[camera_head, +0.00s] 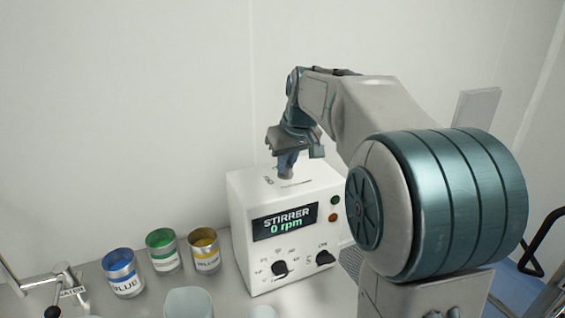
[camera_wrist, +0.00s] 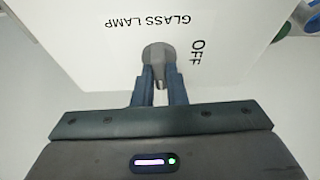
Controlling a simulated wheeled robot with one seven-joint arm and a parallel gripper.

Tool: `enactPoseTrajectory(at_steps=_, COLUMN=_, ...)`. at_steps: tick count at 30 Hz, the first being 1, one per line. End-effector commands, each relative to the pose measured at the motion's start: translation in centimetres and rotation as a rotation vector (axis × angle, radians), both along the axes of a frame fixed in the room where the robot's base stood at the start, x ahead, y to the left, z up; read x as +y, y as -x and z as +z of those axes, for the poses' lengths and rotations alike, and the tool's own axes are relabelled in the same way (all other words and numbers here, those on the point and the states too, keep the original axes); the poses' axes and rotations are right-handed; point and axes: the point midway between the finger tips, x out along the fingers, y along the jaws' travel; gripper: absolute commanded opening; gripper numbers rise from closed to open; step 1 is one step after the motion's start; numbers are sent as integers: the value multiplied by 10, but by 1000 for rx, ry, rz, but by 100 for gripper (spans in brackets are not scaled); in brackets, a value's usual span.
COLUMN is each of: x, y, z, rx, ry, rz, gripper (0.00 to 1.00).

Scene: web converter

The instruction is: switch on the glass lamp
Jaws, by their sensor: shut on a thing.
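In the head view the knob (camera_head: 286,173) shows just below my gripper. My gripper (camera_wrist: 159,86) points at the box top, with its two blue-grey fingers shut on the grey switch. My gripper also shows in the head view (camera_head: 287,160), above the box. The lamp itself cannot be made out.
The white box (camera_head: 239,208) bears a STIRRER display (camera_head: 285,222) reading 0 rpm, black knobs and small buttons. Blue (camera_head: 122,272), green (camera_head: 163,250) and yellow (camera_head: 204,249) paint cans stand left of it. A tap (camera_head: 65,281) is farther left.

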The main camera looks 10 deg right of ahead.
Motion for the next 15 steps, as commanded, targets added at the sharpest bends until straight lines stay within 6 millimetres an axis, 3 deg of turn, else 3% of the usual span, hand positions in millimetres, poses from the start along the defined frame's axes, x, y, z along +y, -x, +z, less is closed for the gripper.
enactPoseTrajectory(at_steps=15, x=3, y=2, z=-3, rx=11, ry=-2, rz=-68, gripper=0)
